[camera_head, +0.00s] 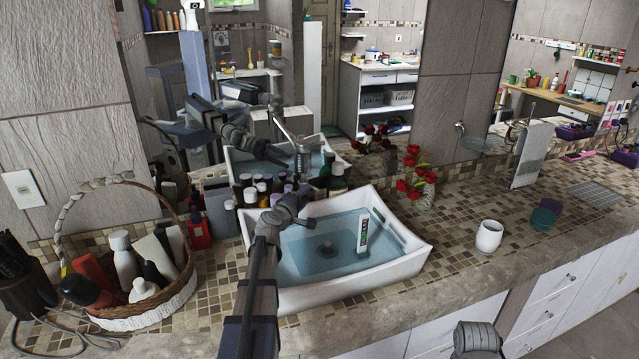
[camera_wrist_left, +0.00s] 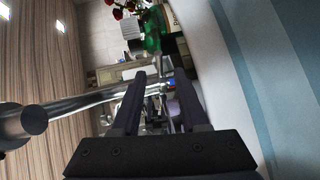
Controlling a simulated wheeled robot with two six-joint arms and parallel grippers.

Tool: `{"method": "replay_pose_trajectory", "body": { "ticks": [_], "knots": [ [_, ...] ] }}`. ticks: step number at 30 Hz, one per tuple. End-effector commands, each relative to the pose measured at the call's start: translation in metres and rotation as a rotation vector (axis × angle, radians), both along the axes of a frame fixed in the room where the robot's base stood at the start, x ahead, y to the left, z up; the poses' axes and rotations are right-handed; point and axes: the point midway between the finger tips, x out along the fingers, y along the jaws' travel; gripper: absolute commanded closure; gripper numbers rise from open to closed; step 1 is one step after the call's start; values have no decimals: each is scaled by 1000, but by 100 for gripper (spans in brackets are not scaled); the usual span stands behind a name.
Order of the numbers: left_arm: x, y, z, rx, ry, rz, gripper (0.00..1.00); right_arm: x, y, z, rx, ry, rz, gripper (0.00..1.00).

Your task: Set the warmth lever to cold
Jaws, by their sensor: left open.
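The tap (camera_head: 301,165) stands at the back of the white sink, partly hidden by my left gripper. A thin chrome bar (camera_head: 286,128) slants up to the left above it; I cannot tell if it is the lever or a reflection. My left gripper (camera_head: 306,194) is beside the tap, over the sink's back left side. In the left wrist view, the open jaws (camera_wrist_left: 160,82) have a gap between them. A chrome bar (camera_wrist_left: 85,103) with a dark rounded end runs from the left toward the left finger; contact cannot be told.
The white sink (camera_head: 415,262) holds water and a white bottle (camera_head: 363,233). Several bottles (camera_head: 262,190) crowd behind it. A wicker basket (camera_head: 150,312) stands left. Red flowers (camera_head: 415,180), a white cup (camera_head: 489,237) and a towel (camera_head: 533,155) are right. A mirror backs the counter.

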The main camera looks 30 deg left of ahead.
Motion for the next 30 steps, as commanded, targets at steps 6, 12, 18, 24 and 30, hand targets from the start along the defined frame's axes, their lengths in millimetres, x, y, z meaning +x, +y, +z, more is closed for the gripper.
{"method": "replay_pose_trajectory", "body": {
  "ticks": [6,12,18,24,30],
  "knots": [
    [3,1,-1,0,0,0,56,0,0,-1,0,0,0,50],
    [21,4,-5,0,1,-1,56,0,0,-5,0,0,0,50],
    [52,8,-11,1,0,-1,56,0,0,-11,0,0,0,50],
    [75,11,-14,0,0,-1,56,0,0,-14,0,0,0,50],
    [76,11,-14,0,0,0,56,0,0,-14,0,0,0,50]
  ]
}}
